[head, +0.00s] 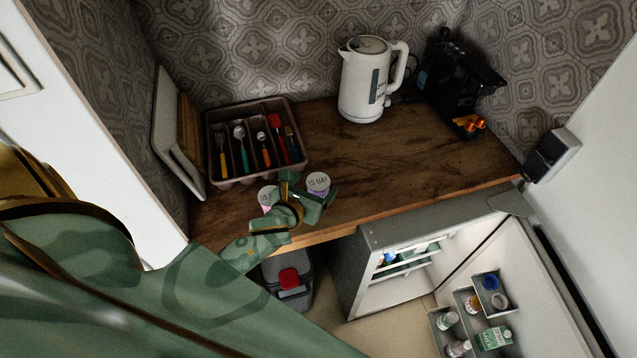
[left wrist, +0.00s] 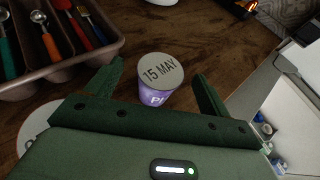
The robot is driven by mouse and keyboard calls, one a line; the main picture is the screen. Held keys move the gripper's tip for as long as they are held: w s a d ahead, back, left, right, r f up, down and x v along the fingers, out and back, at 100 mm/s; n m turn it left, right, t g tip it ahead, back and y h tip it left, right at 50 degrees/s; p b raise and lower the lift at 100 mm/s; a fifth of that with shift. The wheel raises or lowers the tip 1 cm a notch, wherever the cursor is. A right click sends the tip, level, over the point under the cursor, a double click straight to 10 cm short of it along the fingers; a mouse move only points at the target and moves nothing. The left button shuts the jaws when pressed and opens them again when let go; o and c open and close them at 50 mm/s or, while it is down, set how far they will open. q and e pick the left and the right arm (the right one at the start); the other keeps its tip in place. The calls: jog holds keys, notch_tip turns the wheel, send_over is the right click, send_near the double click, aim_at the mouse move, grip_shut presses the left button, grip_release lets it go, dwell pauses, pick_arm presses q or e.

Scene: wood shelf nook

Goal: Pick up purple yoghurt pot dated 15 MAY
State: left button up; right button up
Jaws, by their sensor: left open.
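The purple yoghurt pot (head: 318,184) stands upright near the front edge of the wooden worktop, its pale lid marked 15 MAY. In the left wrist view the purple pot (left wrist: 160,82) stands between the two green fingers, apart from both. My left gripper (head: 311,196) is open at the pot, and its fingers partly cover the pot's side in the head view. A second pot with a pink side (head: 266,197) stands to the left, its lid lettering partly hidden by my gripper. My right gripper is not in view.
A cutlery tray (head: 217,181) stands behind the pots on the left. A white kettle (head: 366,84) and a black coffee machine (head: 452,85) stand at the back. The worktop's right middle is clear. An open fridge (head: 372,285) is below.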

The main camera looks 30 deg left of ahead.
aim_at(318, 182)
pick_arm(q)
jog(key=b+x, duration=0.1)
jog(key=x, duration=0.4)
jog(key=shift+d+f, duration=0.1)
jog(key=shift+c, duration=0.3)
jog(key=c, duration=1.1)
jog(key=shift+o, duration=0.2)
